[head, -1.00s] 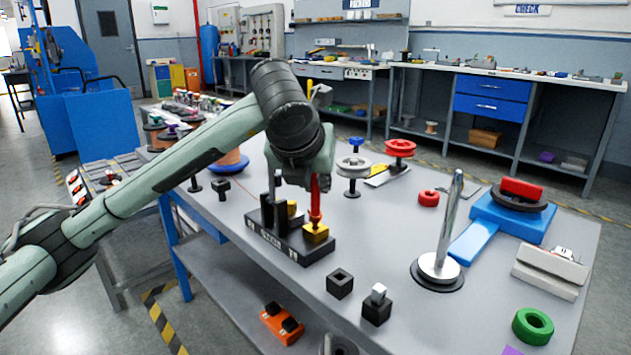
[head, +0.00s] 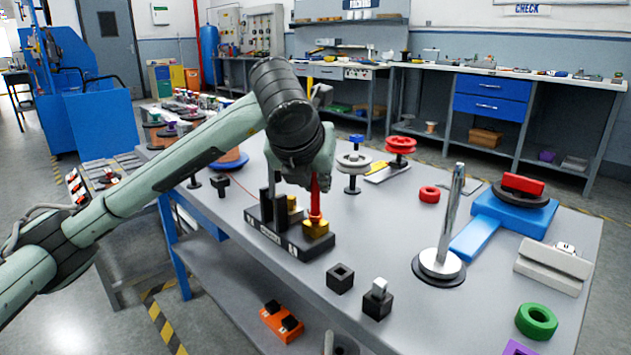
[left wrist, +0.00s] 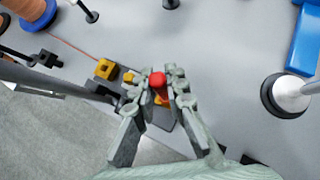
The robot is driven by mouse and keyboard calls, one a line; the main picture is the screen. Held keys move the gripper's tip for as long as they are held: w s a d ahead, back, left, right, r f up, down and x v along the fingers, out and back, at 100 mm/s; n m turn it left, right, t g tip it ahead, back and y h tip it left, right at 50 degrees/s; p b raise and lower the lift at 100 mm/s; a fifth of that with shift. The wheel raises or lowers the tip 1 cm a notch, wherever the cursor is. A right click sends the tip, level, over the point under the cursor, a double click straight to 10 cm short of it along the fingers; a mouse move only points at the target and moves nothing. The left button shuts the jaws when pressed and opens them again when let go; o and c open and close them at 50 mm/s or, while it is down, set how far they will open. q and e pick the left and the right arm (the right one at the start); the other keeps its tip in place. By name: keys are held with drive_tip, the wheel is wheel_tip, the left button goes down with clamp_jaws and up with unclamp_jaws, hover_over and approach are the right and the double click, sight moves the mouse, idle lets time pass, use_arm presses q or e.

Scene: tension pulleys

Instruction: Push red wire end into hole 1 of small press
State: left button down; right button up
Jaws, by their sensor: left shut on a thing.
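The small press (head: 280,240) is a black base with pale labels on the table, bearing dark upright posts and yellow blocks. A red handle (head: 315,200) stands upright over the yellow block (head: 317,228) at its right end. My left gripper (head: 306,178) reaches down from above and is shut on the red handle. In the left wrist view, my fingers (left wrist: 160,88) flank its red top (left wrist: 157,80). A thin red wire (left wrist: 70,48) runs from the spool towards the press's other yellow block (left wrist: 106,69). The wire's end and hole 1 cannot be made out. My right gripper is not in view.
An orange spool (left wrist: 32,8) lies behind the press. Two small black blocks (head: 340,278) stand in front of it. A metal post on a round base (head: 438,266) and a blue fixture (head: 510,214) stand to the right. Pulleys (head: 353,162) stand behind. The table between is clear.

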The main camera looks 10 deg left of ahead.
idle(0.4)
use_arm(q)
drive_tip(key=c, duration=1.5)
unclamp_jaws()
drive_tip(key=o, duration=0.4)
drive_tip(key=shift+p+v, duration=0.55)
drive_tip(key=shift+v, duration=2.95)
